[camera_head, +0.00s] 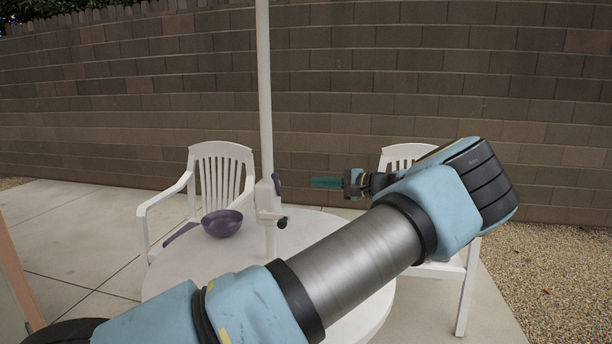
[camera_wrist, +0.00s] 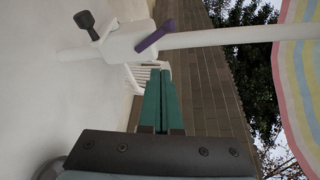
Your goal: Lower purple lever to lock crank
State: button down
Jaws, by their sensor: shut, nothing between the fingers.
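The purple lever (camera_head: 276,184) sits on the white crank housing (camera_head: 267,198) of the umbrella pole (camera_head: 265,90) in the head view. In the wrist view the lever (camera_wrist: 155,36) juts out at a slant from the housing (camera_wrist: 122,42). The dark crank knob (camera_head: 282,222) is low on the housing's right side; it also shows in the wrist view (camera_wrist: 87,24). My gripper (camera_head: 314,183) is shut and empty, to the right of the lever and apart from it in the head view. Its green fingers (camera_wrist: 160,80) point toward the lever in the wrist view.
The pole rises from a round white table (camera_head: 180,268). A purple bowl with a handle (camera_head: 222,223) rests on the table's left. White chairs stand behind left (camera_head: 222,165) and right (camera_head: 408,154). A block wall (camera_head: 400,90) closes the back. A striped canopy (camera_wrist: 298,70) shows in the wrist view.

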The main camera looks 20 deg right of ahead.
aim_at(278, 185)
jog(key=shift+s+d+r+m+t, duration=0.15)
jog(key=shift+s+d, duration=0.05)
jog(key=shift+d, duration=0.35)
jog(key=shift+s+d+r+m+t, duration=0.15)
jog(key=shift+d, duration=0.4)
jog(key=shift+a, duration=0.1)
jog(key=w+a+p, duration=0.6)
jog(key=a, duration=0.4)
jog(key=shift+w+p, duration=0.15)
jog(key=shift+p, duration=0.2)
jog(key=shift+f+b, duration=0.25)
jog(key=shift+b, duration=0.05)
jog(key=shift+s+n+b, duration=0.2)
jog(key=shift+n+b, duration=0.2)
jog(key=shift+b, duration=0.25)
